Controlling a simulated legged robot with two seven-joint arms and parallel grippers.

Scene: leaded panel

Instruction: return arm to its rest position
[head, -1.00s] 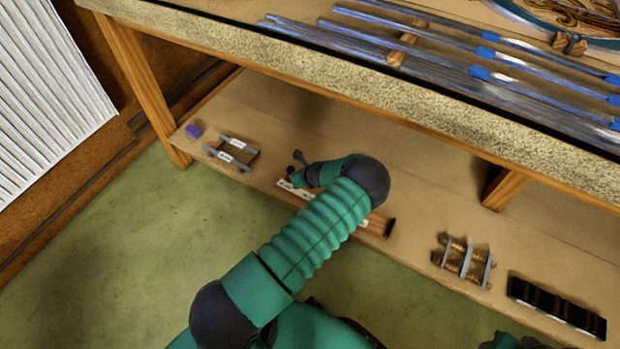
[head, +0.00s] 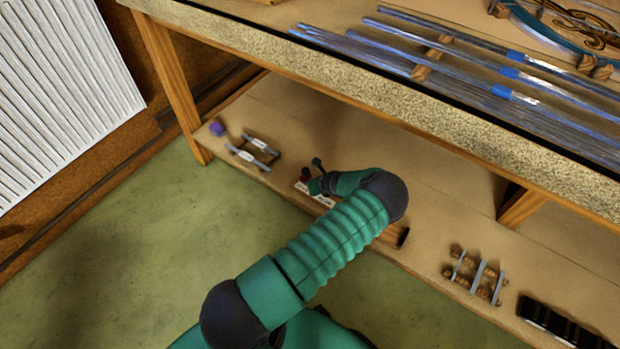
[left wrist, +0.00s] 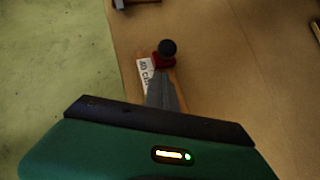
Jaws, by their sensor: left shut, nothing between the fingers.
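My left arm reaches from the bottom of the head view over the lower shelf (head: 440,228) of a workbench. Its left gripper (head: 314,187) is over a labelled wooden holder (head: 387,236), most of which the arm hides. In the left wrist view the left gripper (left wrist: 163,80) is shut and empty. A dark round knob with a red base (left wrist: 165,50) shows just past the fingertips, beside a white label (left wrist: 145,74); I cannot tell whether the fingers touch it. My right gripper is not in view.
The benchtop edge (head: 400,108) overhangs the shelf; metal strips (head: 400,62) lie above. Green floor (head: 130,260) is clear.

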